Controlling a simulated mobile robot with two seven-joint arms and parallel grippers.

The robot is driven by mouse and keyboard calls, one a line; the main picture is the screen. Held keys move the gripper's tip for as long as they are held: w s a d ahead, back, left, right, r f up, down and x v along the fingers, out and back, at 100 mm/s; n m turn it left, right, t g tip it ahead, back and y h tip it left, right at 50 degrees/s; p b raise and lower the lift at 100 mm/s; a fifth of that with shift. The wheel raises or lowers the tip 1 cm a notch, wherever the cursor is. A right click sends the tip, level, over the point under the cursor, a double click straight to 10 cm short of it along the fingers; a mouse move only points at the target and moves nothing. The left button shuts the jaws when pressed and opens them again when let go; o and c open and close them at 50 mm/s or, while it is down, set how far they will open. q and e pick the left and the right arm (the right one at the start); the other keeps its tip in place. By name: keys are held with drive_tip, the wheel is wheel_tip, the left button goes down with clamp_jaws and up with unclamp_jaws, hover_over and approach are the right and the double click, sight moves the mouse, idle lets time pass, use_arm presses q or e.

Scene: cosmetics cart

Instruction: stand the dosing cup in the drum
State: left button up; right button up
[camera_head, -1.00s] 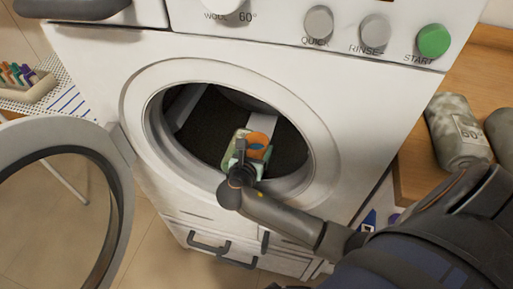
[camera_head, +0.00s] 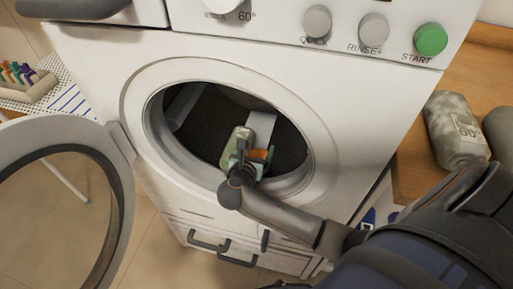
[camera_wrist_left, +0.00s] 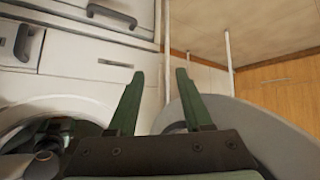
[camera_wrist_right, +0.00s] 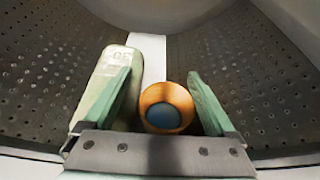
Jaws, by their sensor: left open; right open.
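The dosing cup (camera_wrist_right: 167,108) is orange with a blue inside. In the right wrist view it sits in the drum (camera_wrist_right: 230,60) with its mouth towards the camera, between the fingers of my open right gripper (camera_wrist_right: 157,95), with gaps on both sides. In the head view the cup (camera_head: 262,155) is partly hidden by the right gripper (camera_head: 245,150), which reaches into the round opening; the drum (camera_head: 205,125) is dark there. The cup's base is hidden. My left gripper (camera_wrist_left: 157,90) is open and empty outside the machine.
A pale green bundle (camera_wrist_right: 110,80) lies in the drum left of the cup, close to a finger. The machine door (camera_head: 118,190) stands open at left. Colourful items sit in a tray (camera_head: 40,90) at far left.

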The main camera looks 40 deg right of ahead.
drive_tip(key=shift+a, duration=0.15)
drive_tip(key=shift+p+v, duration=0.35)
drive_tip(key=shift+v, duration=0.75)
drive_tip(key=v, duration=0.3)
drive_tip(key=p+v, duration=0.1)
drive_tip(key=v, duration=0.2)
drive_tip(key=p+v, duration=0.1)
drive_tip(key=v, duration=0.2)
drive_tip(key=shift+r, duration=0.4)
use_arm(q)
drive_tip(key=shift+w+d+r, duration=0.15)
drive_tip(key=shift+r, duration=0.45)
drive_tip(key=shift+w+d+r, duration=0.1)
drive_tip(key=shift+w+r, duration=0.05)
drive_tip(key=shift+r, duration=0.4)
use_arm(e)
drive_tip(key=shift+s+a+r, duration=0.1)
drive_tip(key=shift+s+a, duration=0.1)
drive_tip(key=shift+s, duration=0.05)
